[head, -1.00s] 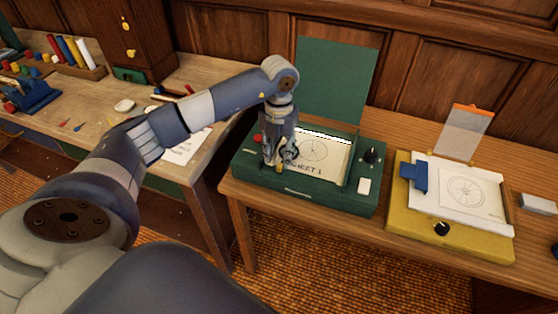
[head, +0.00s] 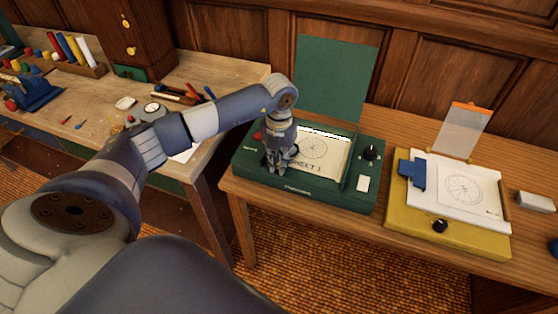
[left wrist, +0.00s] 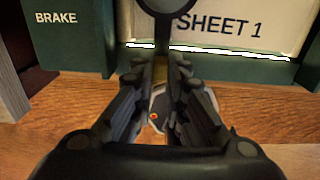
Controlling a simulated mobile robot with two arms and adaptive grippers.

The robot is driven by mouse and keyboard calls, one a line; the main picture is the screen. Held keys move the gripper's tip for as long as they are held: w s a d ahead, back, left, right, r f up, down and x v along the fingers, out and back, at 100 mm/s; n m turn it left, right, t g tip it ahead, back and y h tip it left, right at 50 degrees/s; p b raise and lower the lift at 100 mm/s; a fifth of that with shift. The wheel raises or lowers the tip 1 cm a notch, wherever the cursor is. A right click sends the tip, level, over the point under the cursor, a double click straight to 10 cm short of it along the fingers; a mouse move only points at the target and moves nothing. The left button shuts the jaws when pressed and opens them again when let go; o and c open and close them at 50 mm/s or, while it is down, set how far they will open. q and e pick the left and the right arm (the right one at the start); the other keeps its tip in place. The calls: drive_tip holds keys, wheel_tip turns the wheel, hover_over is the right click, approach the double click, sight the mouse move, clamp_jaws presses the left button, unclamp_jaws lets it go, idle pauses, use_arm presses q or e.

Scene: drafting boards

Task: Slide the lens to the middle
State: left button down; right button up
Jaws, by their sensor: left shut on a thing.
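The lens (left wrist: 166,5) shows in the left wrist view as a dark round rim, cut off by the top edge. A narrow stem with a brassy part runs down from it between my fingers. My left gripper (head: 276,168) is shut on this stem; its fingers also show in the left wrist view (left wrist: 160,72). In the head view it stands over the left part of the green drafting board (head: 320,196), beside the sheet (head: 323,152) marked SHEET 1. The gripper hides the lens there. My right gripper is out of view.
The green board has a raised back panel (head: 336,78), a black knob (head: 371,152) and a red button (head: 257,136). A yellow board (head: 450,236) with a blue clamp (head: 412,174) stands to the right. A cluttered table (head: 110,95) stands at left.

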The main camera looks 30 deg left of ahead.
use_arm(q)
drive_tip(key=d, duration=0.2)
drive_tip(key=w+d+b, duration=0.1)
drive_tip(key=d, duration=0.3)
drive_tip(key=shift+w+d, duration=0.25)
drive_tip(key=shift+w, duration=0.1)
drive_tip(key=shift+a, duration=0.1)
drive_tip(key=c, duration=1.6)
unclamp_jaws()
wheel_tip(320, 180, up, 12)
drive_tip(key=shift+o, duration=0.3)
